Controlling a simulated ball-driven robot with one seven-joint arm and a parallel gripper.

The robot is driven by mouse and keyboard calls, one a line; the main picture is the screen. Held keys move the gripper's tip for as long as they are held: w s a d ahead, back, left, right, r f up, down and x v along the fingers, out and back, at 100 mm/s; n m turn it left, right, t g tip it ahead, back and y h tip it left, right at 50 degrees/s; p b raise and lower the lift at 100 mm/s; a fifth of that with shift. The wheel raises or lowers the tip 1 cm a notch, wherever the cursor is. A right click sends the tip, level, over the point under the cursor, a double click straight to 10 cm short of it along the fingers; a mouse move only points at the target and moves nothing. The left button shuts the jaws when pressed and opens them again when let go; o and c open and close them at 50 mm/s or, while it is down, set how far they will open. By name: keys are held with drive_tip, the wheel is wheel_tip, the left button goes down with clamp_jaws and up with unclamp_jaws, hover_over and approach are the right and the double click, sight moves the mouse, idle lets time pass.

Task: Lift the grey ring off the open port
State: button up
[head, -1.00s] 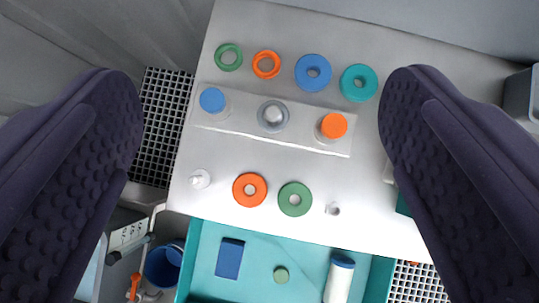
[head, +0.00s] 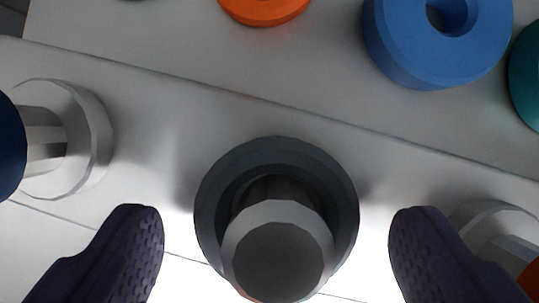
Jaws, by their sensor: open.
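The grey ring (head: 276,151) sits low around the open port (head: 278,262), a pale upright post with a dark top, in the middle of the head view. The post stands up through the ring's hole and towards the camera. My gripper (head: 276,228) is open above the rail, with one dark ribbed finger to the left of the ring and one to the right. Clear gaps show between each finger and the ring. I cannot tell how high the fingertips are above the rail. The post hides the near part of the ring.
Beyond the rail lie a blue ring (head: 415,58), an orange ring (head: 262,12) and a teal ring (head: 526,80).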

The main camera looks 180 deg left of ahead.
drive_tip(key=c, duration=1.1)
